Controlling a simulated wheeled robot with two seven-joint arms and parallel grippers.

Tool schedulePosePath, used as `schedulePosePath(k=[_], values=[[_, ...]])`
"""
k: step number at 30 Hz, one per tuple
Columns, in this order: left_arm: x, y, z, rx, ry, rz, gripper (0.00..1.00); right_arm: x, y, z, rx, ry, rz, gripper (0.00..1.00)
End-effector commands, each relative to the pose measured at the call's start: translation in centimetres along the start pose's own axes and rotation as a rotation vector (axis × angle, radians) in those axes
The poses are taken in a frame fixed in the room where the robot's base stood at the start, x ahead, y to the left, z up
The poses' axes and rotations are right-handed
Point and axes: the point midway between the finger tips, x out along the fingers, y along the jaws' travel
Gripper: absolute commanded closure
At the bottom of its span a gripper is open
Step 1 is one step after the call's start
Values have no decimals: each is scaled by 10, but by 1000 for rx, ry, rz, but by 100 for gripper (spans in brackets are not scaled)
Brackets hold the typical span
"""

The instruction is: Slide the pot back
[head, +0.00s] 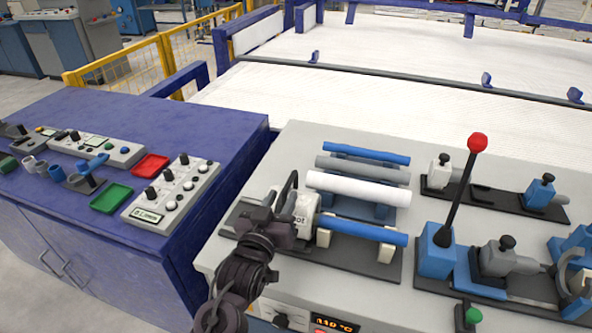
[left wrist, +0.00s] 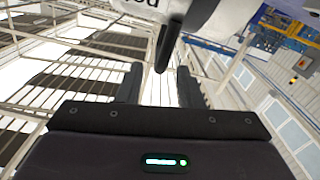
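The white pot (head: 304,212) with dark lettering sits on a dark base plate (head: 343,262) on the grey bench, at the left end of a blue pipe (head: 362,230). Its black handle (head: 291,188) rises at its left side. My left gripper (head: 274,212) is at the pot's left side, by the handle. In the left wrist view the pot (left wrist: 195,14) fills the top edge, and the two fingers (left wrist: 160,88) stand apart with the handle's dark end (left wrist: 167,48) above the gap. Whether a finger touches the handle cannot be told. My right gripper is not in view.
A rack behind holds a blue pipe (head: 366,153), a grey pipe (head: 362,170) and a white pipe (head: 358,188). A red-knobbed lever (head: 460,190) and clamps stand at right. A purple cabinet (head: 232,124) with control boxes is at left.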

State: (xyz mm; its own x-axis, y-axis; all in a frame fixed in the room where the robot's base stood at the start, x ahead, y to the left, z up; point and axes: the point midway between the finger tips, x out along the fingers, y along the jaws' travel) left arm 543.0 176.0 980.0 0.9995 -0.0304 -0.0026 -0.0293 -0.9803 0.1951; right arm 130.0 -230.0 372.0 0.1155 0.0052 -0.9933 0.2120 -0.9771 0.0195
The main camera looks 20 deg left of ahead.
Motion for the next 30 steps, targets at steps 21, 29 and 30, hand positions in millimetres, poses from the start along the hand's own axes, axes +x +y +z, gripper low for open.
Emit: schedulePosePath(k=[21, 29, 30], values=[[74, 0, 1, -1, -2, 0, 67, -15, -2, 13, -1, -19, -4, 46], [74, 0, 1, -1, -2, 0, 82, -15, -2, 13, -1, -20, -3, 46], [74, 0, 1, -1, -2, 0, 88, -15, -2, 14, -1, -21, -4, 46]])
